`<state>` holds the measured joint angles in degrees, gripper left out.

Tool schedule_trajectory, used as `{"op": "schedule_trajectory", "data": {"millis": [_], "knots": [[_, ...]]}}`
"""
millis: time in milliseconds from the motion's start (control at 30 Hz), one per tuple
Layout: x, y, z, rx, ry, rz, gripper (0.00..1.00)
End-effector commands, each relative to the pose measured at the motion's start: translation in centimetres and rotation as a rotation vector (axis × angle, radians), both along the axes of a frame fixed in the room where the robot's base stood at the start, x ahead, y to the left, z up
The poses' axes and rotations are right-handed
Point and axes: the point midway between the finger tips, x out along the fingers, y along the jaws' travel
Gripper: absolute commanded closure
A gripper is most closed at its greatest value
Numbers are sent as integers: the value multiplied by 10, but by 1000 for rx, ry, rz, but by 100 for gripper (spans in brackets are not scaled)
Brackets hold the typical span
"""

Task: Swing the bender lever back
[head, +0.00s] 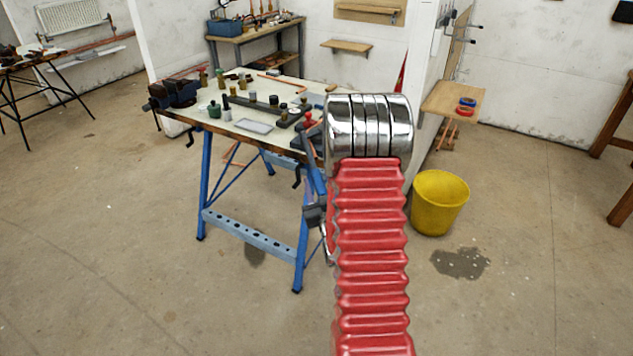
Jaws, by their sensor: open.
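My arm, with red ribbed sleeve and chrome rings, fills the middle right of the head view and covers the right end of a workbench (170,104). The workbench has a pale top and blue folding legs. I cannot make out my gripper's fingers. A dark grey bar (305,140) shows at the bench's right end, just left of my arm. I cannot tell whether it is the bender lever. A dark block (314,214) shows lower down, partly behind my arm, and I cannot tell what it belongs to.
A yellow bucket (439,203) stands right of my arm, near a dark floor stain (460,263). The floor at the front left is clear.

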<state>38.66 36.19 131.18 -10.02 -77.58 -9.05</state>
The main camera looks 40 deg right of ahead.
Motion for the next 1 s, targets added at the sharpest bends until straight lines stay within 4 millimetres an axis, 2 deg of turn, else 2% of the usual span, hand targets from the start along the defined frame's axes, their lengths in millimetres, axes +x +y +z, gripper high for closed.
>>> {"op": "schedule_trajectory", "data": {"millis": [267,867,1000], "knots": [[-1,-3,0,0,0,-5,58],[-3,-5,0,0,1,-7,99],[-3,-5,0,0,0,-8,100]]}}
